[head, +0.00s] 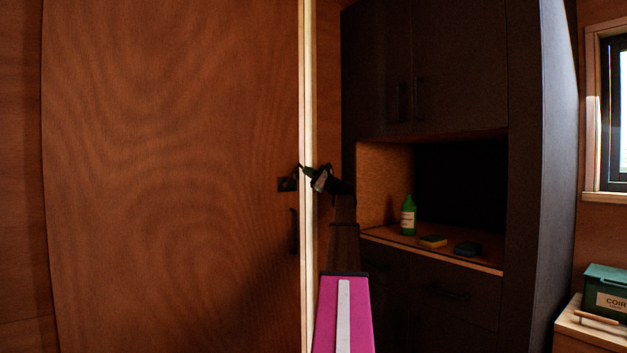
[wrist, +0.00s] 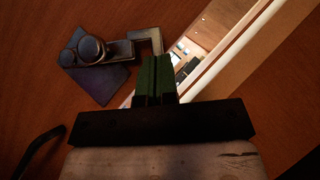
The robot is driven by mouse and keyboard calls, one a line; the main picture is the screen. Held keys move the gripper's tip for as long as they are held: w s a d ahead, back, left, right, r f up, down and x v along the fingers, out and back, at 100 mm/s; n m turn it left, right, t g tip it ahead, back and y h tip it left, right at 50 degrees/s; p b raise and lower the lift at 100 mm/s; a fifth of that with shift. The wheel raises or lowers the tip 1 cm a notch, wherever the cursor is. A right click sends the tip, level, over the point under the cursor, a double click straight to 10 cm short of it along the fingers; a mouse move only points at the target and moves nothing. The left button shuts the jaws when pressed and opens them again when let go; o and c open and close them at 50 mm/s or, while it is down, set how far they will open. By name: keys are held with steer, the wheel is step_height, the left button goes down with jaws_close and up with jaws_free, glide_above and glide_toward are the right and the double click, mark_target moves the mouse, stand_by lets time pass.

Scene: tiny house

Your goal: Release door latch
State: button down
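The door latch (head: 287,184) is a small dark fitting near the right edge of the big wooden door (head: 170,170). In the wrist view the latch (wrist: 92,50) shows a square plate, a round knob and a bar ending in an angled bracket. My gripper (head: 312,172) is beside the latch at the door's edge. In the wrist view its green fingers (wrist: 156,60) lie side by side, shut, with nothing visible between them. Their tips are just below the bracket end; I cannot tell whether they touch it.
A dark curved handle (wrist: 38,150) sits below the latch. A bright slit (wrist: 190,62) beside the fingers shows a room beyond. To the right, a dark cabinet (head: 430,70) has a niche with a green bottle (head: 408,216), a yellow sponge (head: 433,241) and a dark block (head: 467,249).

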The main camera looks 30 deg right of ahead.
mark_target(290, 160)
steer(key=r+n+g, duration=0.1)
steer(key=a+r+n+g, duration=0.1)
steer(key=n, duration=0.1)
steer(key=shift+r+g, duration=0.2)
steer(key=shift+g, duration=0.1)
steer(key=a+n+g, duration=0.1)
steer(key=a+r+n, duration=0.1)
steer(key=shift+r+n+g+h, duration=0.3)
steer(key=shift+n+g, duration=0.1)
steer(key=shift+s+a+r+n+g+h, duration=0.1)
steer(key=shift+a+r+n+g+h, duration=0.2)
steer(key=shift+a+n, duration=0.25)
steer(key=shift+s+a+r+n+g+h, duration=0.1)
steer(key=shift+a+r+n+g+h, duration=0.15)
steer(key=shift+a+n+g, duration=0.3)
steer(key=shift+a, duration=0.6)
steer(key=shift+r, duration=0.1)
